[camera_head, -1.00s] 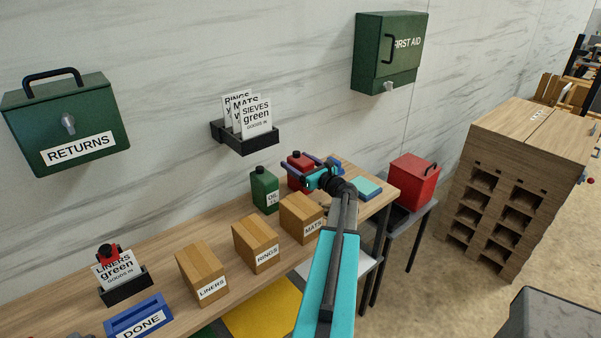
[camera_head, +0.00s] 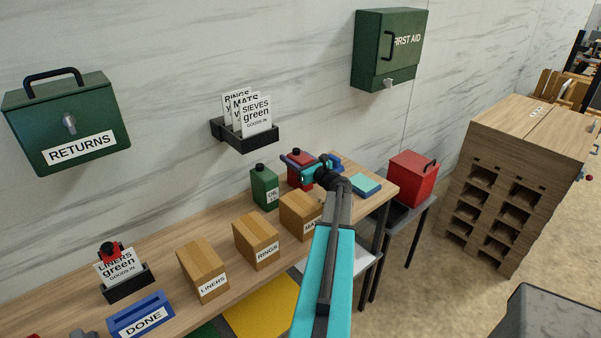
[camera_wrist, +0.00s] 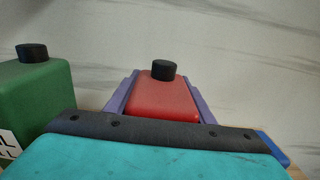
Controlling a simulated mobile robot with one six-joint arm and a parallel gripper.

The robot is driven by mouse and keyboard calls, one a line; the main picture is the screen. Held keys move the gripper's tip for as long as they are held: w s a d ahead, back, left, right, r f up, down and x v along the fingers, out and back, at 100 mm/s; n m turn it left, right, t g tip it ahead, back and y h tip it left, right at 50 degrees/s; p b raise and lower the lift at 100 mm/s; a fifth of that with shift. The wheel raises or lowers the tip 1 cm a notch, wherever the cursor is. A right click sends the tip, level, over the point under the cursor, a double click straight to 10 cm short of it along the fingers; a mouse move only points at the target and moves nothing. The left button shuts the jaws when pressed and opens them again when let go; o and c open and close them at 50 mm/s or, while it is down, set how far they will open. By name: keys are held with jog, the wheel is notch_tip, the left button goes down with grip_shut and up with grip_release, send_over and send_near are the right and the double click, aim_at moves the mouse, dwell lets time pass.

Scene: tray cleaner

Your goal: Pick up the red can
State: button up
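The red can (camera_head: 296,176) with a black cap stands upright near the wall, toward the far end of the wooden table. It also shows in the wrist view (camera_wrist: 162,100), midway across the picture, its lower part hidden by my gripper's body. My gripper (camera_wrist: 160,84) has one purple finger on each side of the can. The fingers are apart with the can between them, and I see no clear sign of a squeeze. In the head view my gripper (camera_head: 300,163) covers part of the can.
A green can (camera_head: 264,190) stands close on the left, also seen in the wrist view (camera_wrist: 35,95). The MATS box (camera_head: 298,213), RINGS box (camera_head: 256,240) and LINERS box (camera_head: 203,270) line the table. A teal-topped block (camera_head: 366,185) lies right. The wall is close behind.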

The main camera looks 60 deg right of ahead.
jog(key=shift+r, duration=0.1)
grip_shut()
jog(key=shift+r, duration=0.1)
jog(key=shift+r+b, duration=1.4)
jog(key=shift+r, duration=3.5)
